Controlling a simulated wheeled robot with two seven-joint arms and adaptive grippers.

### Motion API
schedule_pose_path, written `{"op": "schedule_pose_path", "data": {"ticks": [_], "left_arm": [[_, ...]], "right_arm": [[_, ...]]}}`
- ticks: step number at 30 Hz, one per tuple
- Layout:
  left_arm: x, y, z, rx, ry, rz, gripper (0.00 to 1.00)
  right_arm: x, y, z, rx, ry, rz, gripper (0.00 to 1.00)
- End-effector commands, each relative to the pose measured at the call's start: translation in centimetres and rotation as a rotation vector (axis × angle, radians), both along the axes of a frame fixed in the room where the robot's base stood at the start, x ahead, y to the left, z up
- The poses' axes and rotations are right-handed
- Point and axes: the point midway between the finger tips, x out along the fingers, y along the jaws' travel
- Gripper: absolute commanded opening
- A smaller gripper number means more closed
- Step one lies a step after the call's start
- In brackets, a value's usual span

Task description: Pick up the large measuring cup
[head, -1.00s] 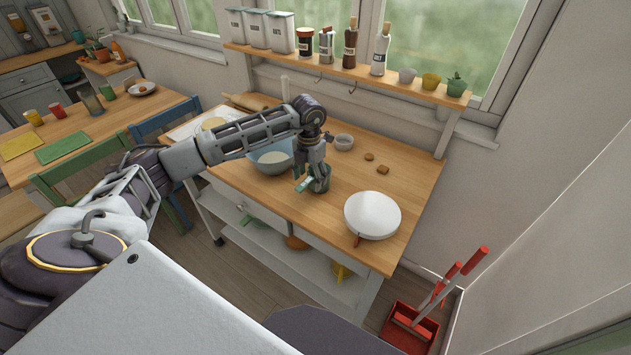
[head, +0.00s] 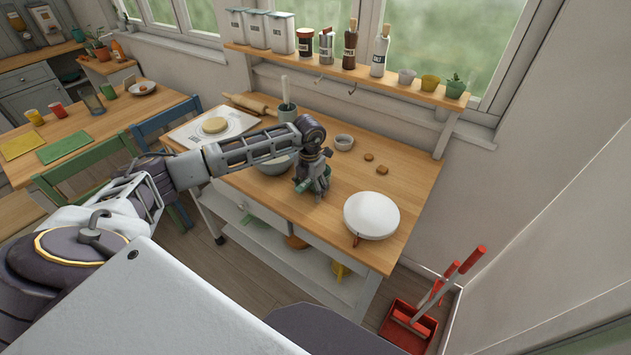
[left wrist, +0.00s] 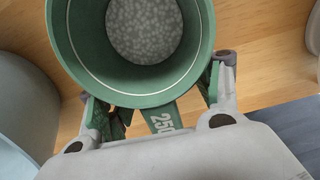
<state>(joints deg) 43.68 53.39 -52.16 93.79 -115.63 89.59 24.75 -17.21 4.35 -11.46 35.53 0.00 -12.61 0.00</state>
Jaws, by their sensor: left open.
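The large measuring cup (left wrist: 192,72) is green, with a pale speckled round area at its bottom. In the left wrist view it stands upright at the top middle, and its handle (left wrist: 164,118), marked 250, points down between my fingers. In the head view the cup (head: 323,184) is mostly hidden by my gripper. My left gripper (head: 312,188) is low over the worktop. Its fingers are open, one on each side of the handle, close to the cup's wall. Whether they touch it I cannot tell. My right gripper is not in view.
A bowl (head: 268,166) stands just left of the cup, and a white round container (head: 372,215) stands to its right. A small bowl (head: 344,142) and brown biscuits (head: 382,169) lie behind. A utensil pot (head: 287,112) stands at the back. The worktop's right end (head: 415,195) is clear.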

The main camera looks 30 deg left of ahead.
Motion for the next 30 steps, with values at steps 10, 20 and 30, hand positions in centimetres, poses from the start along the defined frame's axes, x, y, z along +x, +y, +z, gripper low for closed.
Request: {"op": "schedule_pose_path", "data": {"ticks": [10, 20, 30], "left_arm": [[-0.01, 0.01, -0.01, 0.0, 0.0, 0.0, 0.65], [-0.01, 0.02, 0.0, 0.0, 0.0, 0.0, 0.24], [-0.02, 0.02, -0.01, 0.0, 0.0, 0.0, 0.0]], "right_arm": [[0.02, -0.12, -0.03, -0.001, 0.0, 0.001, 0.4], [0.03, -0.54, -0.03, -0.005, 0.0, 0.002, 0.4], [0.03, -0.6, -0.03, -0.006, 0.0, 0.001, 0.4]]}}
